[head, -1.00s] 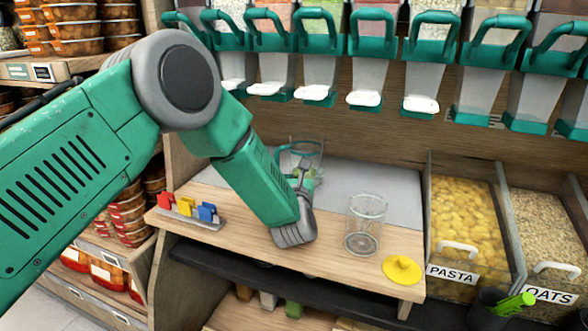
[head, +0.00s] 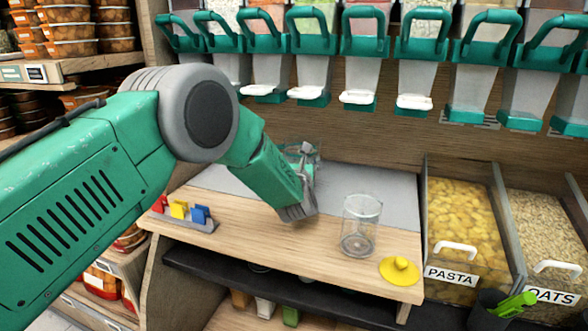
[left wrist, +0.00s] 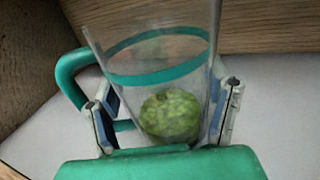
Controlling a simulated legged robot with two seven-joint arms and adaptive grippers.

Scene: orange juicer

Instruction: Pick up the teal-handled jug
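The clear jug (head: 305,151) with a teal band and handle stands at the back of the counter, partly hidden behind my left gripper. In the left wrist view the jug (left wrist: 160,85) fills the middle, its teal handle (left wrist: 68,80) on the left. A mottled green round item (left wrist: 170,116) shows in its bottom. My left gripper (head: 307,172) is at the near side of the jug. In the left wrist view its fingers (left wrist: 165,112) are spread wide on both sides of the jug, the left one between handle and wall. Firm contact cannot be made out. My right gripper is out of view.
A clear empty jar (head: 360,226) and a yellow lid (head: 400,270) are on the counter (head: 300,250) to the right. Coloured clips (head: 182,211) stand at the left. Dispensers with teal handles hang above. Pasta (head: 462,235) and oats (head: 545,230) bins are at the right.

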